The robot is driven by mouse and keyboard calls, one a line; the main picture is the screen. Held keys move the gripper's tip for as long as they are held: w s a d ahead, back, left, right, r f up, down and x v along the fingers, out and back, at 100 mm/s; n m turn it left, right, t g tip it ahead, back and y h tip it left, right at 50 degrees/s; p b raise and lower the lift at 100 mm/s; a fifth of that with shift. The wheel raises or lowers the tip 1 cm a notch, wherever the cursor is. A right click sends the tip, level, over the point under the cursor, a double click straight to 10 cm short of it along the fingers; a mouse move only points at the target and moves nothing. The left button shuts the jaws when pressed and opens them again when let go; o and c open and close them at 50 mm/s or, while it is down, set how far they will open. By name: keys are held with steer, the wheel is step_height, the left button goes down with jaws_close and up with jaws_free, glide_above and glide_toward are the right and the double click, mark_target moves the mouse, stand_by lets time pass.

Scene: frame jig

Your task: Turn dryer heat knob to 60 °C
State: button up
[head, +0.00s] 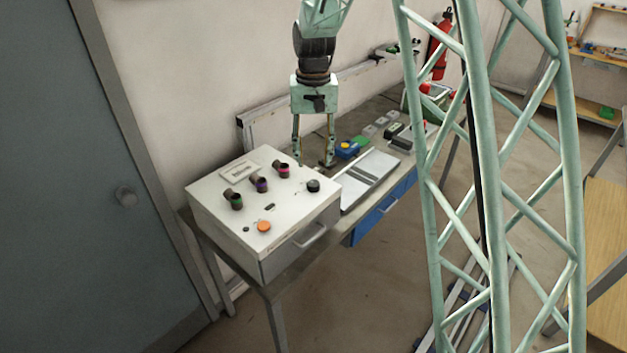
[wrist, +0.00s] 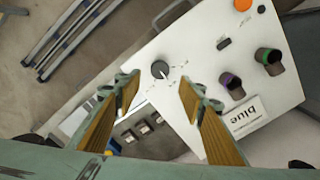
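The dryer (head: 205,195) is a white box with a sloped top panel, standing on the bench. The black heat knob (head: 313,186) is at the panel's right side. In the wrist view the knob (wrist: 159,69) is round and dark, with small marks on the panel around it. The marks are too small to read, so I cannot tell its setting. My gripper (head: 314,162) is open and empty, pointing down above the back right of the panel. In the wrist view its fingers (wrist: 158,87) are wide apart, and the knob shows just beyond their tips, not touched.
An orange button (head: 264,226) is at the front. A tray (head: 370,178) and small boxes (head: 347,149) lie right of the dryer.

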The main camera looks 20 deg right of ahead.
mark_target(314, 183)
steer(key=shift+f, duration=4.55)
steer(key=c, duration=0.8)
steer(key=shift+c, duration=0.2)
steer(key=shift+n, duration=0.5)
steer(key=n+b, duration=0.1)
steer(key=n, duration=0.4)
steer(key=shift+b, duration=0.35)
steer(key=n+b, duration=0.1)
steer(key=n, duration=0.4)
steer(key=shift+n, duration=0.4)
